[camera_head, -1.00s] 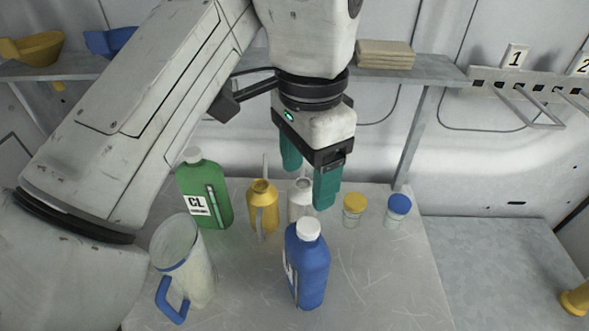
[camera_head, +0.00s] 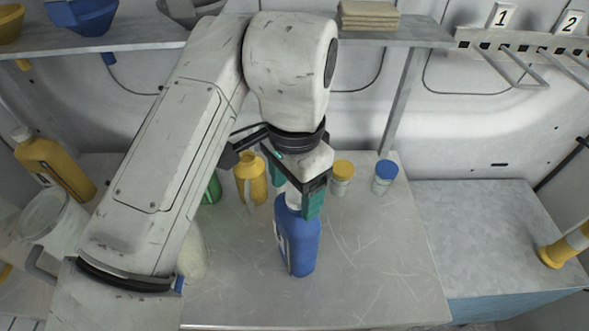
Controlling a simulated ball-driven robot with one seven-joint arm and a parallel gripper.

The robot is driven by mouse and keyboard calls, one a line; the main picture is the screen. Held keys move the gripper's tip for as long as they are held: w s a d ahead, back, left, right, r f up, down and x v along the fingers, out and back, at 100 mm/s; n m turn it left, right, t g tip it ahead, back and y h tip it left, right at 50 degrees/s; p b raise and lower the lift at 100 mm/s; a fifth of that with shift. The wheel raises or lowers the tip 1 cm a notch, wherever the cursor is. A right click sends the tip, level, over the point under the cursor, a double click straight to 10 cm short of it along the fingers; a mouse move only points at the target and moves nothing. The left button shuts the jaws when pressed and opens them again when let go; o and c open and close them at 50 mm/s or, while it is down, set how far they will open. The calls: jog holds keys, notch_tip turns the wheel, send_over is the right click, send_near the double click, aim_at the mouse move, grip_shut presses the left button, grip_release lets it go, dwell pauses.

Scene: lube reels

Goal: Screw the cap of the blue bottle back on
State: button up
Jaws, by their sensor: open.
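The blue bottle (camera_head: 298,245) stands upright on the grey worktop in front of my arm. Its white cap (camera_head: 293,199) sits at the top of the bottle, partly covered by my gripper; I cannot tell how tightly it sits. My gripper (camera_head: 296,194) points down at the bottle's top and is open. One green finger shows to the right of the cap and the other behind left, mostly hidden. I cannot tell whether the fingers touch the cap.
A yellow can (camera_head: 250,180) and a mostly hidden green bottle (camera_head: 213,190) stand behind left. A yellow-lidded jar (camera_head: 342,178) and a blue-lidded jar (camera_head: 384,178) stand behind right. A pale jug (camera_head: 193,255) is partly hidden by my arm. The worktop's right front (camera_head: 380,270) is clear.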

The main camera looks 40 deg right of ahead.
jog(key=shift+f, duration=0.15)
jog(key=shift+c, duration=0.2)
jog(key=c, duration=1.1)
jog(key=m+b, duration=0.1)
jog(key=m, duration=0.2)
jog(key=shift+w+f, duration=0.1)
jog(key=shift+f, duration=0.05)
jog(key=shift+m+b, duration=0.3)
jog(key=shift+m, duration=0.8)
